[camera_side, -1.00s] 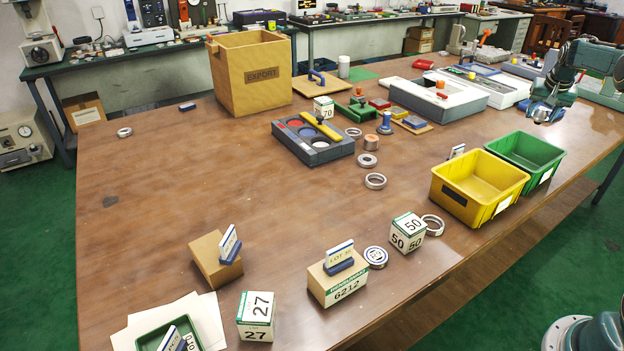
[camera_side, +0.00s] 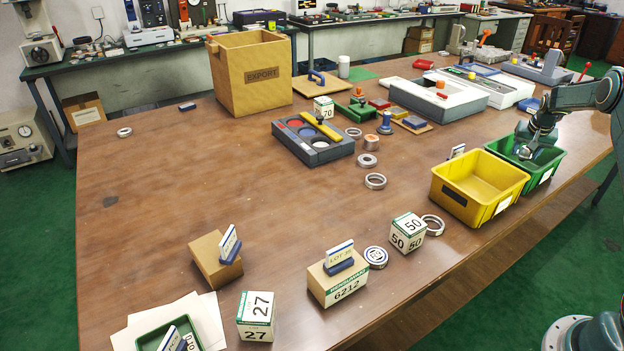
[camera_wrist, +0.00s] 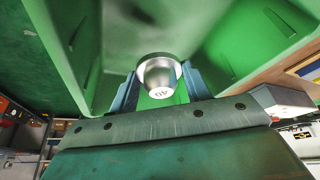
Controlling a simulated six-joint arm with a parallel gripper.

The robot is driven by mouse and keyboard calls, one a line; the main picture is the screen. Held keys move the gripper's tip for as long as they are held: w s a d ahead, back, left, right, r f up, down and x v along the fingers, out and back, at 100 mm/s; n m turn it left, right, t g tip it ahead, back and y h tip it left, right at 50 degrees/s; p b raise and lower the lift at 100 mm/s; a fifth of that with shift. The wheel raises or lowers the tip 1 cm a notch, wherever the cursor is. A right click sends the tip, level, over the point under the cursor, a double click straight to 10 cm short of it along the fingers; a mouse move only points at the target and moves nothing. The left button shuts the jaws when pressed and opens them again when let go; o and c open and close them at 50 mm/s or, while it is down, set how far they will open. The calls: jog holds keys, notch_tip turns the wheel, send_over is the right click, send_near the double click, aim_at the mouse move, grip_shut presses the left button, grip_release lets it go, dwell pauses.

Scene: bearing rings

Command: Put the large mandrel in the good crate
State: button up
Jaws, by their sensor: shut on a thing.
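My gripper (camera_side: 530,150) is over the green crate (camera_side: 548,172) at the right of the side view, low at its opening. In the wrist view my gripper (camera_wrist: 160,92) is shut on a silver tapered mandrel (camera_wrist: 158,78), with a blue finger on each side. A marking that looks like 40 is on its end face. The green crate's walls (camera_wrist: 240,35) surround the mandrel in the wrist view. The side view does not clearly show the mandrel. I cannot tell whether it touches the crate floor.
A yellow crate (camera_side: 452,200) stands directly left of the green crate. A small label card (camera_side: 457,151) stands behind the yellow one. Bearing rings and the 50 box (camera_side: 408,232) lie farther left. A grey fixture (camera_side: 540,68) stands behind, at the back right.

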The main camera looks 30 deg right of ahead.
aim_at(525, 156)
jog(key=shift+f, duration=2)
jog(key=shift+f, duration=0.1)
jog(key=o, duration=1.3)
jog(key=shift+f, duration=0.1)
jog(key=shift+v, duration=6.15)
